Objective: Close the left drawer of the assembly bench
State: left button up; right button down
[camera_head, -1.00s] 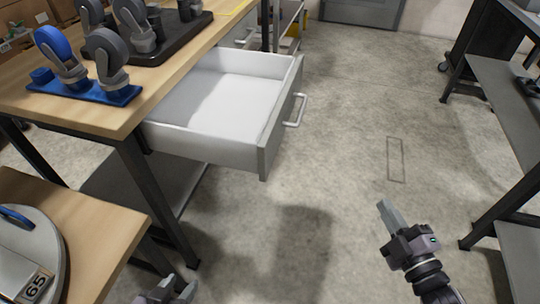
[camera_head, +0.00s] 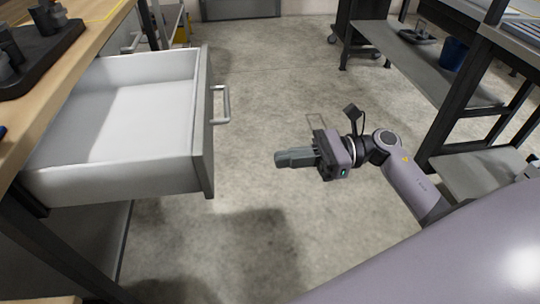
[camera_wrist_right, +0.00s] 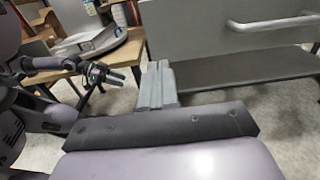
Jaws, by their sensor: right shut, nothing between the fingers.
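The left drawer (camera_head: 203,140) of the assembly bench stands pulled far out in the head view, its pale inside empty. Its bar handle (camera_head: 227,104) is on the right side of its front panel. My right gripper (camera_head: 279,159) is shut and empty. It is in front of the drawer, apart from the panel, with its fingers pointing left towards it. In the right wrist view the drawer front (camera_wrist_right: 205,32) and handle (camera_wrist_right: 275,24) are beyond the shut fingers (camera_wrist_right: 157,84). My left gripper (camera_wrist_right: 110,74) shows small there, away from the drawer; its jaw opening is unclear.
The wooden bench top (camera_head: 95,30) carries a dark tray (camera_head: 40,55). Grey shelving (camera_head: 430,85) with a blue bin (camera_head: 454,53) stands at the right. The floor between drawer and shelving is clear. A side table (camera_wrist_right: 90,55) shows in the wrist view.

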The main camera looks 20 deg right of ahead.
jog(key=p, duration=0.1)
send_near(209, 168)
jog(key=x, duration=0.5)
jog(key=shift+w+f, duration=0.1)
jog(key=shift+w, duration=0.15)
jog(key=shift+x, duration=0.85)
pick_arm(q)
jog(key=shift+d+r, duration=0.1)
jog(key=shift+r, duration=0.75)
pick_arm(e)
jog(key=shift+f, duration=0.1)
jog(key=shift+a, duration=0.1)
